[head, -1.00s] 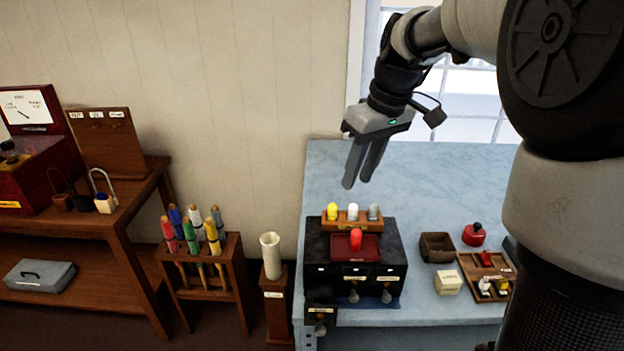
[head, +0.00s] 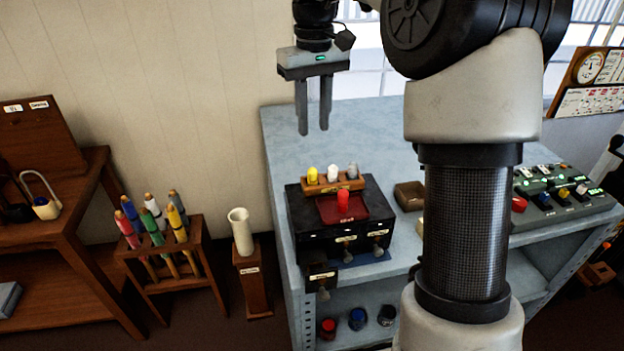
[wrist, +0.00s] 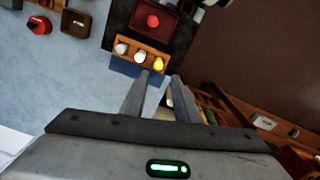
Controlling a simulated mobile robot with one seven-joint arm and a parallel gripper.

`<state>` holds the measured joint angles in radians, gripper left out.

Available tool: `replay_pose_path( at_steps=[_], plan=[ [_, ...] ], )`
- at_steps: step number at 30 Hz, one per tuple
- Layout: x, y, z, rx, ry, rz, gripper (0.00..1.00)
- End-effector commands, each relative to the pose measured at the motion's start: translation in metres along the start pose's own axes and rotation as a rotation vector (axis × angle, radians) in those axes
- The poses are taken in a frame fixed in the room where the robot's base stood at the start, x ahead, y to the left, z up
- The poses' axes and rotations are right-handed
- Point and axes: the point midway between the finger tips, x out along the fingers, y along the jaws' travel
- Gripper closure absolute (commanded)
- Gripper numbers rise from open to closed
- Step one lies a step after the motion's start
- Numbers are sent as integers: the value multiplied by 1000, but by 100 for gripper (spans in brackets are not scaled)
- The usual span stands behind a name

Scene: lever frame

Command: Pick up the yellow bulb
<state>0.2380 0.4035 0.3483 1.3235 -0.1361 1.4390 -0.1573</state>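The yellow bulb (head: 312,174) stands at the left end of a small wooden rack (head: 335,184), beside a white bulb (head: 333,171) and a grey bulb (head: 352,171). The rack is on the back of a black box (head: 310,231). In the wrist view the yellow bulb (wrist: 158,63) is at the right end of the row, beyond my fingertips. My gripper (head: 314,132) is above and behind the rack, fingers pointing down. It is open, with a narrow gap and nothing between the fingers. It also shows in the wrist view (wrist: 160,78).
A red bulb (head: 343,200) stands in a red tray on the black box's front. A brown bin (head: 409,196) and a control panel (head: 553,195) are to the right. A pale vase (head: 241,231) and a rack of coloured sticks stand left. The bench behind the rack is clear.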

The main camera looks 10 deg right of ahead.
Motion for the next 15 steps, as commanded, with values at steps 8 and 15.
replay_pose_path(
  at_steps=[8, 15],
  plan=[
    [59, 0, 0, -2, -2, -1, 72],
    [80, 0, -1, -1, 0, -1, 72]
  ],
)
